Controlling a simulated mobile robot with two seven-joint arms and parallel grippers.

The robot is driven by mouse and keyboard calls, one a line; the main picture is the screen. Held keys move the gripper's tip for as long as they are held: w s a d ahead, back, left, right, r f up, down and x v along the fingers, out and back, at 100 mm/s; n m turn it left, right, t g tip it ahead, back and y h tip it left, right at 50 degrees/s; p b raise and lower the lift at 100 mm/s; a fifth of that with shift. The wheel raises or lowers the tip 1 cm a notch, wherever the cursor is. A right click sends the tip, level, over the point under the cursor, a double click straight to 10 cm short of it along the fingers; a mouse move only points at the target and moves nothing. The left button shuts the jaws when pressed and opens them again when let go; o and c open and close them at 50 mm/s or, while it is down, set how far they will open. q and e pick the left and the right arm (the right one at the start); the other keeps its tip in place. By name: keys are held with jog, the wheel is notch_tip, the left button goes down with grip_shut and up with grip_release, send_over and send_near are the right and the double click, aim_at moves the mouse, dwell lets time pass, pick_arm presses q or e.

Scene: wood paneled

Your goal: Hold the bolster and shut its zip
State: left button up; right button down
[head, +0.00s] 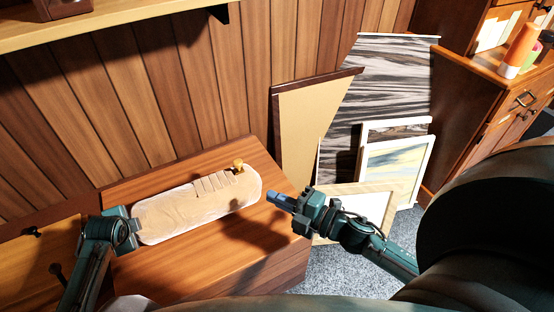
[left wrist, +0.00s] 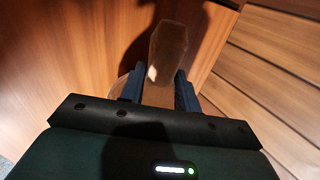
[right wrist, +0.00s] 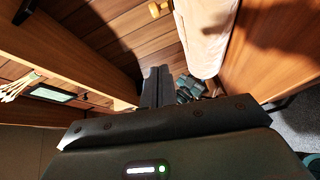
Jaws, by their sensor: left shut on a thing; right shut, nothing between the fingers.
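The pale beige bolster (head: 190,212) lies lengthwise on the wooden bench top, shaded in the left wrist view (left wrist: 168,50) and pale in the right wrist view (right wrist: 206,38). A row of pale segments runs along its far side near the right end. A yellow knob-like piece, perhaps the zip pull (head: 239,165), stands at that end; it also shows in the right wrist view (right wrist: 158,9). Whether the zip is open is unclear. My left gripper (head: 134,226) is shut on the bolster's left end. My right gripper (head: 272,199) is shut and empty, right of the bolster, apart from it.
The wooden bench (head: 252,226) has bare room in front of the bolster. Picture frames (head: 395,165) and panels lean at the right behind my right arm. A cabinet (head: 500,110) stands at the far right. A shelf (head: 110,22) hangs above, on the paneled wall.

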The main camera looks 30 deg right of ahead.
pick_arm(q)
jog(key=shift+f, duration=0.1)
pick_arm(e)
jog(key=v, duration=1)
jog(key=shift+s+d, duration=0.2)
jog(key=shift+s, duration=0.2)
pick_arm(q)
jog(key=o, duration=1.1)
jog(key=shift+c, duration=0.2)
jog(key=v, duration=1.2)
